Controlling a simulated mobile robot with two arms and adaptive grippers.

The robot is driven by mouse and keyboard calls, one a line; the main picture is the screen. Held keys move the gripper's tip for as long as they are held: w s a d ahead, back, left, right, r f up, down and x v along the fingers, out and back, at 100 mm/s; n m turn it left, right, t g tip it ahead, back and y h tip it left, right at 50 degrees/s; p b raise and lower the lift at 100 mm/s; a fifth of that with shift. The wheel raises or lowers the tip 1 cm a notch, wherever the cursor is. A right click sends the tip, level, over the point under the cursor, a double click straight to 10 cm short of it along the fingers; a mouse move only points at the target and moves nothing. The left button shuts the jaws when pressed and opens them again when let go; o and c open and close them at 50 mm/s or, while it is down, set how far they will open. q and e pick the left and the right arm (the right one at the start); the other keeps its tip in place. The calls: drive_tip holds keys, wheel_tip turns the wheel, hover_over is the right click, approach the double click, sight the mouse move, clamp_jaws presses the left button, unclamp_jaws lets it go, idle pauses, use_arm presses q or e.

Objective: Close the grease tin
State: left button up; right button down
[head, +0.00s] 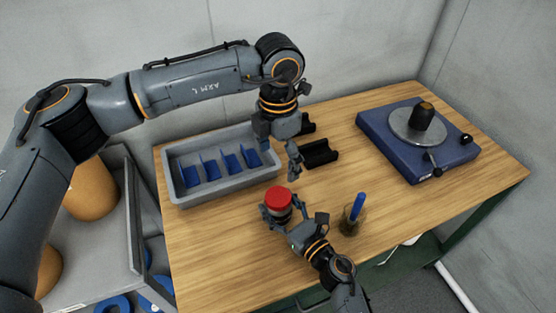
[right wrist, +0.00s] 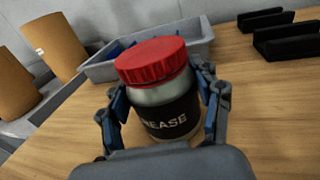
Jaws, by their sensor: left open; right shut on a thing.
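The grease tin (right wrist: 165,110) is a silver can with a dark band lettered "GREASE". It stands upright on the table near the front, also in the head view (head: 279,213). The red ribbed lid (right wrist: 150,60) sits on the tin's mouth; in the head view the lid (head: 277,197) shows from above. Whether it is screwed tight I cannot tell. My right gripper (right wrist: 165,108) is shut around the tin's body, one finger on each side, below the lid. My left gripper (head: 292,160) is open and empty, pointing down, above and behind the tin, apart from the lid.
A grey bin (head: 222,187) with blue dividers stands behind left. Black holders (head: 320,153) lie behind the tin. A blue turntable device (head: 400,151) stands at the back right. A cup (head: 349,222) with a blue-handled tool is right of the tin. The table's right front is clear.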

drive_tip(key=shift+c, duration=1)
unclamp_jaws()
drive_tip(key=v, duration=1.2)
